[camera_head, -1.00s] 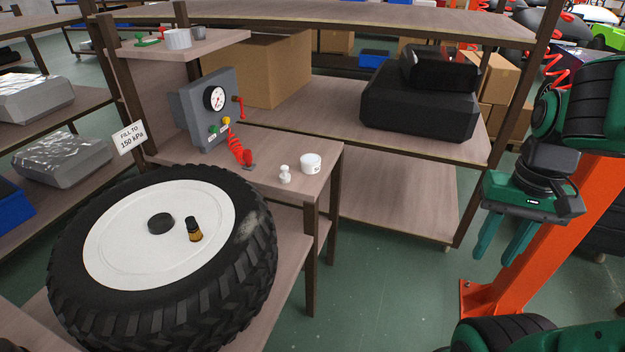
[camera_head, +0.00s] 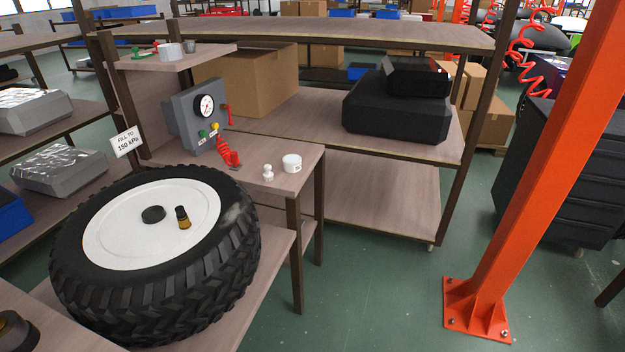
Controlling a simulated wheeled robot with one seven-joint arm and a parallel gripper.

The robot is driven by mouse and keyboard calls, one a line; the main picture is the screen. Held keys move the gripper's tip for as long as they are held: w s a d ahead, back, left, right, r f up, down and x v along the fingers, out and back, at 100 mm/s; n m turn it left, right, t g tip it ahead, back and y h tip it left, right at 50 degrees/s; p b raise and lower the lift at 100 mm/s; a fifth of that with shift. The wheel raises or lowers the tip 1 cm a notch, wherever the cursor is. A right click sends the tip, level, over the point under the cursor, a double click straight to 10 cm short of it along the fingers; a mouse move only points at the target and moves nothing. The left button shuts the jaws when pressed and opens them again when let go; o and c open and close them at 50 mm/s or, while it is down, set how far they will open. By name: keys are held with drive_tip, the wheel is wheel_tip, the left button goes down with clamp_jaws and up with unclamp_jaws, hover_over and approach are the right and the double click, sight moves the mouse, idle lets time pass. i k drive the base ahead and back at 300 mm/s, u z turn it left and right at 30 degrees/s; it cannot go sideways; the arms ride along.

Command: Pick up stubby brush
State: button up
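A small stubby brush (camera_head: 183,218), with a dark upper part and an amber-tan lower part, stands on the white hub face of a large black-tyred wheel (camera_head: 240,265) at the left. A flat black round cap (camera_head: 153,214) lies just left of the brush, apart from it. Nothing covers the brush. My gripper is out of the picture, so its opening and its place relative to the brush do not show.
The wheel rests on a low wooden bench (camera_head: 270,262). Behind it stand a grey gauge box (camera_head: 188,118), a red coiled hose (camera_head: 229,153), a white jar (camera_head: 292,163) and a small white figure-like piece (camera_head: 268,172). An orange post (camera_head: 540,190) rises at right; green floor (camera_head: 370,285) is open between.

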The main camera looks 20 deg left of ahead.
sight(268, 174)
drive_tip(key=u, duration=0.05)
drive_tip(key=k, duration=0.15)
drive_tip(key=z, duration=0.5)
drive_tip(key=i, duration=1.1)
drive_tip(key=u, duration=0.6)
drive_tip(key=i, duration=1.05)
drive_tip(key=u, duration=1.35)
drive_tip(key=i, duration=0.8)
drive_tip(key=u, duration=0.5)
